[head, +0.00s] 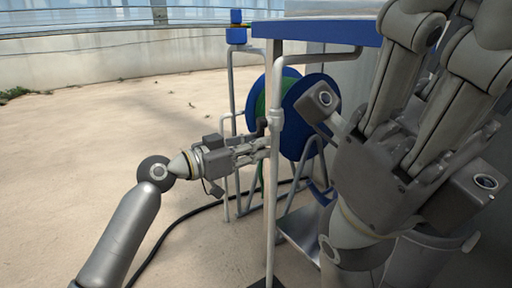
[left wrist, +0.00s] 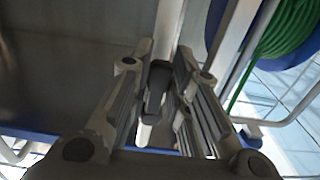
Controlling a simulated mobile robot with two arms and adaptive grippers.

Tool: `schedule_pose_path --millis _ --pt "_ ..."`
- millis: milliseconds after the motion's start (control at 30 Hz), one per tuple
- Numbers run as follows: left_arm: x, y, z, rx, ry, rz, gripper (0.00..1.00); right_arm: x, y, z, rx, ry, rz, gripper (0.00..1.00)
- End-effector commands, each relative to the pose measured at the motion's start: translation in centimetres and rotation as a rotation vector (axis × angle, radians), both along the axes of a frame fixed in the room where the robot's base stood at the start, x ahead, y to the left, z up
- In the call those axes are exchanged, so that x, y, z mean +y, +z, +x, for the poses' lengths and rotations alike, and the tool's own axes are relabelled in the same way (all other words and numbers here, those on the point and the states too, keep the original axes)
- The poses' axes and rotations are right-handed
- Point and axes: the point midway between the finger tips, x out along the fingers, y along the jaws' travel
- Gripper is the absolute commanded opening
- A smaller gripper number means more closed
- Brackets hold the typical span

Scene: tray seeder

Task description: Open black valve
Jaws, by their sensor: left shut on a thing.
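The black valve handle (head: 262,125) shows as a small dark piece beside the upright grey pipe (head: 272,200) in the head view. My left gripper (head: 262,147) reaches in from the left to the pipe at the valve. In the left wrist view the black handle (left wrist: 157,88) sits between the two fingers of my left gripper (left wrist: 160,80), which is shut on it. The fingers hide part of the valve in the head view. My right gripper (head: 455,25) is large in the right foreground, fingers pointing up and spread apart, with nothing seen between them.
A blue hose reel (head: 305,118) with green hose stands just behind the pipe. A blue-edged table top (head: 315,32) is above it. A black hose (head: 190,212) runs across the floor. The sandy floor (head: 90,130) at the left is clear.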

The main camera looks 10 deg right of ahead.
Motion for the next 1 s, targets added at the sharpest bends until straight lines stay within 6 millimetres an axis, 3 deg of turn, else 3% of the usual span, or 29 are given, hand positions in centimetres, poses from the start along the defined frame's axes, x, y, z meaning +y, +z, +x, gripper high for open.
schedule_pose_path --millis 67,100,267,667,1000 --pt "0.1 -0.1 0.1 -0.001 0.002 0.004 0.00 0.0 0.0 0.0 0.000 0.000 0.000 0.34" --pt "0.1 -0.1 0.1 -0.001 0.002 0.003 0.22 0.0 0.0 0.0 0.000 0.000 0.000 0.34" --pt "0.1 -0.1 0.1 0.000 0.002 0.002 0.40 0.0 0.0 0.0 0.000 0.000 0.000 0.34" --pt "0.8 0.0 -0.2 -0.001 0.003 0.000 0.40 0.0 0.0 0.2 0.005 -0.001 0.001 0.34" --pt "7.1 -0.2 -2.5 -0.001 0.004 0.003 0.40 0.0 0.0 0.1 0.003 0.000 0.000 0.34"
